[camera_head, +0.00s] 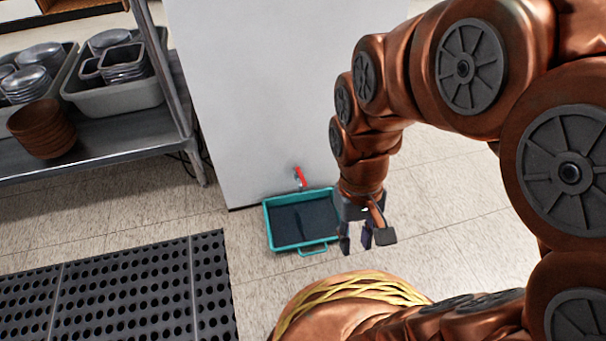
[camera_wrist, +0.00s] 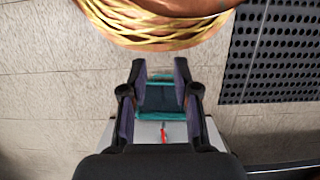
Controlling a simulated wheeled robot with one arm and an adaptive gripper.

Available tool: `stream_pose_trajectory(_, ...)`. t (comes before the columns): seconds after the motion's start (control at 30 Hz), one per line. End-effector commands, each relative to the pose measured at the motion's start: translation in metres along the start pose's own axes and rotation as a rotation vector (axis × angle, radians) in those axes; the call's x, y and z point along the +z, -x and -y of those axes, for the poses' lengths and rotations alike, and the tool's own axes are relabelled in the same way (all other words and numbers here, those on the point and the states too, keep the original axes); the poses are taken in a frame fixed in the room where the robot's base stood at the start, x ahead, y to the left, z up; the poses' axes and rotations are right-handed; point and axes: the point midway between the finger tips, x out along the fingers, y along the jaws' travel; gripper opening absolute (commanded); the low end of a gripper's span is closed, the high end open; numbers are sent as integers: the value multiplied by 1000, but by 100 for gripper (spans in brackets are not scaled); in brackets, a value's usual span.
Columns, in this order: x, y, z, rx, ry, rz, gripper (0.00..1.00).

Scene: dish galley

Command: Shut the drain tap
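The drain tap (camera_head: 299,178) has a red lever and sits low on the front of a white cabinet (camera_head: 255,90). In the wrist view the red lever (camera_wrist: 163,134) shows small between my fingers, with the white cabinet around it. A teal tray (camera_head: 267,232) with dark liquid or a dark bottom lies on the floor below the tap. My gripper (camera_head: 355,240) hangs pointing down to the right of the tray, apart from the tap. In the wrist view its fingers (camera_wrist: 158,80) are spread with nothing held between them.
A black perforated floor mat (camera_head: 120,295) lies at the lower left. A metal shelf (camera_head: 100,140) at the left holds grey tubs of pans (camera_head: 120,85) and a stack of brown bowls (camera_head: 42,128). Tiled floor right of the cabinet is clear.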

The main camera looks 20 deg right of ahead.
Motion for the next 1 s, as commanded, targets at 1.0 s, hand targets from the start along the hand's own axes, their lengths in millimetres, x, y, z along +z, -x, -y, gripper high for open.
stream_pose_trajectory(1.0, -278, -11, -6, 9, 42, -143, 40)
